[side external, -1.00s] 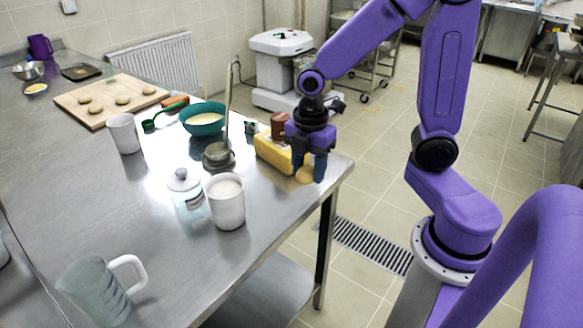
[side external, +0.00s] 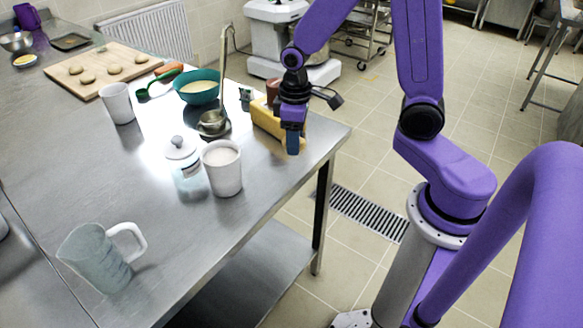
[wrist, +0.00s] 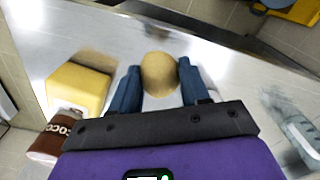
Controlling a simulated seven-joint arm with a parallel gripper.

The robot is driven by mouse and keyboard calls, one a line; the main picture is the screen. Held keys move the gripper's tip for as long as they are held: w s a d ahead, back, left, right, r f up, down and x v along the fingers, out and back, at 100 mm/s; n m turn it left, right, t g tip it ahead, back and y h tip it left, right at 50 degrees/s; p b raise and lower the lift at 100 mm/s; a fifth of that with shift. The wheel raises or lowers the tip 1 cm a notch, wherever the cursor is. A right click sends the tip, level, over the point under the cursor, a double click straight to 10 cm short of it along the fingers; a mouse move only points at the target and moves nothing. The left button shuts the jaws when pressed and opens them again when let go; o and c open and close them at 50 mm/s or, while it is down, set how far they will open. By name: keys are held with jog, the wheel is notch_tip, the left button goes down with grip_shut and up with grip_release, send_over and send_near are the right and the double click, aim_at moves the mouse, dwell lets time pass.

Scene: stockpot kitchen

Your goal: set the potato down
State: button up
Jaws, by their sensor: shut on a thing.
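The potato (wrist: 159,73) is a round tan lump in the wrist view. It sits between the two blue fingertips of my gripper (wrist: 160,84), which are shut on it. In the side view my gripper (side external: 292,146) points down over the right end of the steel table, just beside the yellow block. The fingers are seen nearly edge-on there and hide the potato. I cannot tell whether the potato touches the table top.
The yellow block (side external: 268,122) and a brown cocoa container (wrist: 55,136) stand close by. A white mug (side external: 222,168), a lidded jar (side external: 184,160) and a teal bowl (side external: 198,86) stand further left. The table's edge is near; bare steel lies in front.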

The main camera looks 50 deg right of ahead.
jog(key=m, duration=0.1)
jog(key=w+f+m, duration=0.1)
jog(key=m, duration=0.1)
jog(key=w+d+f+m, duration=0.1)
jog(key=m, duration=0.1)
jog(key=shift+f, duration=0.15)
dwell(0.9)
jog(key=shift+s+a+r+n, duration=0.15)
jog(key=shift+s+r+n, duration=0.25)
jog(key=shift+n, duration=0.3)
jog(key=s+a+r+n, duration=0.2)
jog(key=s+r+n, duration=0.4)
jog(key=n, duration=1)
jog(key=shift+s+r+n, duration=0.25)
jog(key=shift+s+n, duration=0.15)
jog(key=shift+s, duration=0.25)
jog(key=shift+w, duration=0.1)
